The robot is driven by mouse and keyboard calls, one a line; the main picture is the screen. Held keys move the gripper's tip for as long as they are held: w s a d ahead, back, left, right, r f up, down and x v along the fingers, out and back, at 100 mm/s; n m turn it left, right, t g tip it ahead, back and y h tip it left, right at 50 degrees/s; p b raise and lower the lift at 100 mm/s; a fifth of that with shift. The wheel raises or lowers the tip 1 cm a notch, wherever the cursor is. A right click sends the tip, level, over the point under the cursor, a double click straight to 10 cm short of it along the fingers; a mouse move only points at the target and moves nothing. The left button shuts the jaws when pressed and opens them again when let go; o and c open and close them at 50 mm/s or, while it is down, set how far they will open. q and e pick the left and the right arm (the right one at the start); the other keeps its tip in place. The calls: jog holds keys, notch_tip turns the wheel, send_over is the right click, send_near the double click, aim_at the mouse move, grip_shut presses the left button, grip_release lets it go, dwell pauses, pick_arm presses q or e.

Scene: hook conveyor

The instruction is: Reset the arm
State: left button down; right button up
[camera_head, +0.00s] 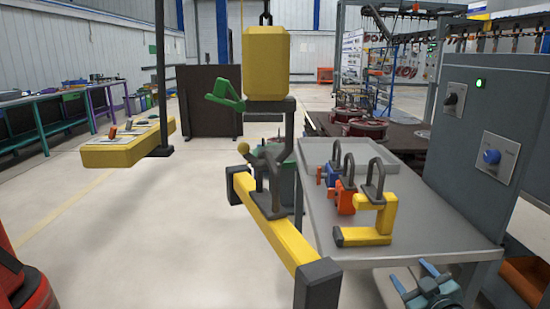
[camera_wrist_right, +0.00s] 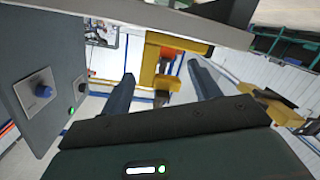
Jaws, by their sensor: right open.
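My right gripper (camera_head: 414,281) is low at the right in the head view, below the front edge of the grey table (camera_head: 400,258). Its two blue-grey fingers are spread apart. In the right wrist view the fingers (camera_wrist_right: 163,78) stand wide apart with nothing held between them. Yellow parts show beyond them, apart from the fingers as far as I can tell. I do not see my left gripper in either view.
On the table, yellow (camera_head: 388,216), orange and blue hooked clamps stand in a row beside a grey tray (camera_head: 310,150). A yellow beam (camera_head: 285,238) hangs from a yellow hoist (camera_head: 266,62) left of the table. A grey control box (camera_head: 475,140) stands right.

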jog(key=s+a+f+g+y, duration=0.1)
jog(key=s+a+f, duration=0.3)
jog(key=s+a, duration=0.25)
jog(key=s+a+f+g+y, duration=0.1)
jog(key=s+a+f+y, duration=0.15)
jog(key=s+a, duration=0.45)
pick_arm(q)
notch_tip(320, 180, up, 4)
jog(key=g+y+p, duration=0.1)
jog(key=g+p, duration=0.2)
jog(key=p, duration=1.3)
jog(key=shift+r+m, duration=0.15)
jog(key=shift+m, duration=0.25)
pick_arm(e)
jog(key=s+a+r+m+g, duration=0.1)
jog(key=s+a+r+g, duration=0.1)
jog(key=s, duration=0.5)
jog(key=s+a+r+m+g, duration=0.1)
jog(key=s+a+r, duration=0.2)
jog(key=s, duration=0.4)
jog(key=shift+r+m+g+h, duration=0.4)
jog(key=shift+r+h, duration=0.05)
jog(key=shift+r, duration=0.05)
pick_arm(q)
jog(key=shift+f, duration=0.2)
pick_arm(e)
jog(key=shift+f, duration=0.2)
